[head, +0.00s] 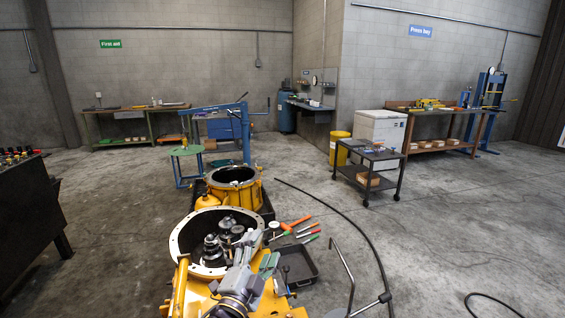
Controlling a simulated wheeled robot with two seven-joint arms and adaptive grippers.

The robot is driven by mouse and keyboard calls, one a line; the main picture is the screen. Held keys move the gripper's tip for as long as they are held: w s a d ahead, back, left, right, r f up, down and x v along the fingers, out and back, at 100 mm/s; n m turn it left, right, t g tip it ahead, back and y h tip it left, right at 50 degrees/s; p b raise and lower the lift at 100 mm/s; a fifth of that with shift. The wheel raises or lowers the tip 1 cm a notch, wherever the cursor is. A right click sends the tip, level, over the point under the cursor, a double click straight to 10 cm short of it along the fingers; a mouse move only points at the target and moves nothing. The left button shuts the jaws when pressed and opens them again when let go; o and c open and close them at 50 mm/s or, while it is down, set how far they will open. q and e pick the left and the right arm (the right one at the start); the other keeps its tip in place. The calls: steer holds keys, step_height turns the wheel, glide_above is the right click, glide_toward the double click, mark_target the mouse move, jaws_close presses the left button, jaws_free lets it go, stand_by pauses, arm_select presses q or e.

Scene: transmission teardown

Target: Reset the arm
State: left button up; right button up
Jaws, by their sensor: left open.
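My left arm shows at the bottom centre of the head view, grey with a purple-grey wrist. Its gripper (255,252) is open, over the right side of the yellow transmission housing (181,240). No held object shows between the fingers. The housing's round open end holds several dark metal gears (222,240). The gripper and wrist hide part of the rim and the housing's near side. Whether the fingers touch the housing cannot be told. My right gripper is not in view.
A second yellow housing (236,197) stands behind the first. A dark tray (297,265) and orange- and green-handled tools (297,224) lie at right. A black hose (359,232) crosses the floor. A cart (370,157) stands farther back. Floor at far right is mostly clear.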

arm_select(q)
steer(key=s+a+f+n+g+y, duration=0.3)
steer(key=a+f+n, duration=0.2)
steer(key=a+f, duration=0.15)
steer(key=s+a+f+n+g+y, duration=0.25)
steer(key=a+f+n+g, duration=0.2)
steer(key=f, duration=0.35)
steer(key=s+a+f+n+g, duration=0.2)
steer(key=s+a+f+g, duration=0.15)
steer(key=s+f, duration=0.4)
steer(key=s+a+f+n+g, duration=0.2)
steer(key=s+f+g, duration=0.3)
steer(key=s, duration=0.6)
steer(key=d+f+t+h+b, duration=0.1)
steer(key=d+f+b, duration=0.3)
steer(key=f, duration=0.5)
steer(key=d+f+t+h+b, duration=0.1)
steer(key=d+f+b, duration=0.3)
steer(key=f, duration=0.5)
steer(key=shift+d+f+h+b, duration=0.2)
steer(key=shift+f+h+b, duration=0.05)
steer(key=shift+h+b, duration=0.25)
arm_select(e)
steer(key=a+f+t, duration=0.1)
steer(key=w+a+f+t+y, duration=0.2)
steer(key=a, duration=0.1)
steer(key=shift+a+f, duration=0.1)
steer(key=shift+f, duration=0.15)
